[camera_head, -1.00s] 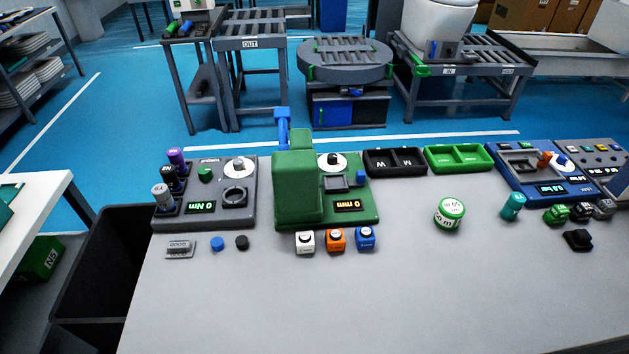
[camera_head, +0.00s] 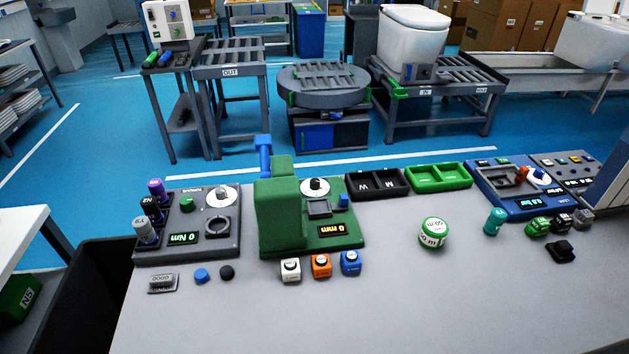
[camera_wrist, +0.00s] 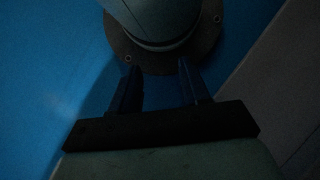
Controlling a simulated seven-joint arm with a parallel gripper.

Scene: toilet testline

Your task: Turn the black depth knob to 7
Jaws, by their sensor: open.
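The black depth knob (camera_head: 316,184) sits on a white dial on top of the green machine (camera_head: 276,218). The machine's display (camera_head: 338,231) reads 0 mm. The dial's markings are too small to read, so I cannot tell the knob's setting exactly. My gripper (camera_wrist: 158,66) shows only in the dark wrist view. Its two dark fingers are apart with nothing between them. They point toward a round grey base with bolts, above a blue floor. The knob is not visible in the wrist view, and the gripper is not visible in the head view.
A grey torque station (camera_head: 187,224) with another dial stands left of the green machine. White, orange and blue blocks (camera_head: 321,265) lie in front. Black (camera_head: 377,183) and green (camera_head: 439,178) trays and a blue station (camera_head: 523,188) stand right.

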